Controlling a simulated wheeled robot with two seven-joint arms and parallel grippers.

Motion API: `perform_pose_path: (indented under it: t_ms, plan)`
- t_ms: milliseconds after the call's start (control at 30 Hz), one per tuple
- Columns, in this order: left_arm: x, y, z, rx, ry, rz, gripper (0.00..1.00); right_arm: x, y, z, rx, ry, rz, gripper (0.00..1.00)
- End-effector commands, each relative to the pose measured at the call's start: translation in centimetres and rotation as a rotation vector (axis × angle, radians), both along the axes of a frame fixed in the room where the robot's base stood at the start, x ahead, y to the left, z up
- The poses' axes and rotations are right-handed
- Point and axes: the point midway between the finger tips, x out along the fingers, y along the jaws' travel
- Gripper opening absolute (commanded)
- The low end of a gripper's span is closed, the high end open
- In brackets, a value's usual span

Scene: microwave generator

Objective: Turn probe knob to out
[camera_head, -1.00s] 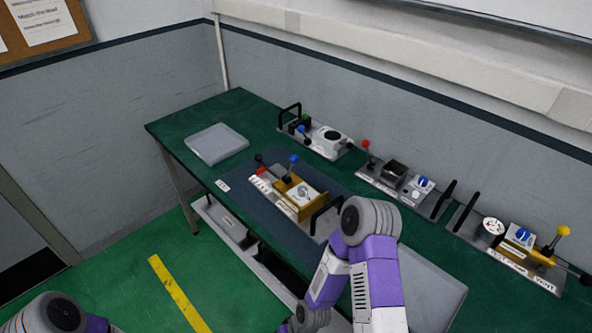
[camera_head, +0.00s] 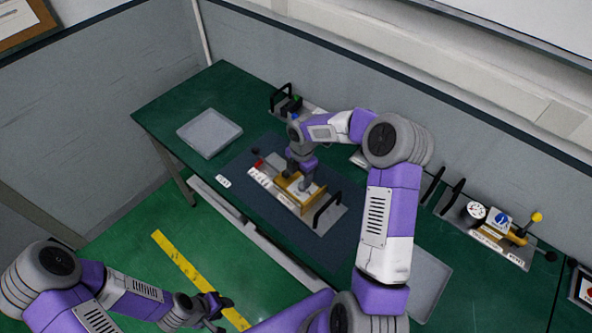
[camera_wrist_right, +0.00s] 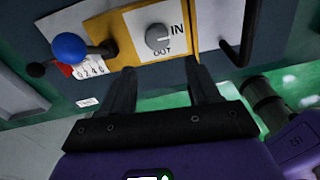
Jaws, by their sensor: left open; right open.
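The probe knob (camera_wrist_right: 157,37) is a grey round dial on a white plate, with IN printed at its right and OUT below it. Its exact pointing is hard to tell. The plate sits on the yellow front of a unit (camera_head: 290,190) on the dark mat. My right gripper (camera_wrist_right: 160,76) is open and empty, its two fingers apart from the knob and pointing towards it. In the head view my right gripper (camera_head: 305,182) is over the unit and hides the knob. My left gripper (camera_head: 217,306) is open and empty at the lower left, away from the table.
The unit has a blue ball lever (camera_wrist_right: 69,47), a red part (camera_wrist_right: 62,70) and a black handle (camera_head: 326,208). A grey tray (camera_head: 209,133) lies at the table's left. Another unit (camera_head: 490,232) stands at the right. The mat (camera_head: 258,152) is bare around the unit.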

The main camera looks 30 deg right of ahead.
Motion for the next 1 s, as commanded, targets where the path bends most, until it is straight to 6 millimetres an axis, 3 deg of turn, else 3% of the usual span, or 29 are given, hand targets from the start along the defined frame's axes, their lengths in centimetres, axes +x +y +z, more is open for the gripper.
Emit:
perform_pose_path:
  t_ms: [67, 167, 500, 633, 967, 1000]
  plan:
    - [0.0, 0.0, 0.0, 0.0, 0.001, 0.0, 0.43, 0.3, -1.1, 0.8, -0.028, 0.001, 0.044, 0.61]
    - [0.0, 0.0, 0.1, 0.0, 0.001, 0.0, 0.43, 0.4, -1.5, 0.5, -0.039, 0.005, 0.066, 0.61]
    - [0.0, 0.0, 0.5, 0.0, 0.0, 0.0, 0.43, 0.3, -1.5, -4.7, -0.038, 0.006, 0.067, 0.61]
    - [0.0, 0.0, 0.6, 0.0, 0.0, 0.0, 0.43, 0.3, -1.5, -5.9, -0.038, 0.005, 0.065, 0.61]
    - [0.0, 0.0, 0.6, 0.0, 0.0, 0.0, 0.43, 0.3, -1.5, -6.3, -0.039, 0.004, 0.065, 0.61]
    - [0.0, 0.0, 0.6, 0.0, 0.0, 0.0, 0.43, 0.3, -1.5, -6.3, -0.039, 0.004, 0.065, 0.56]
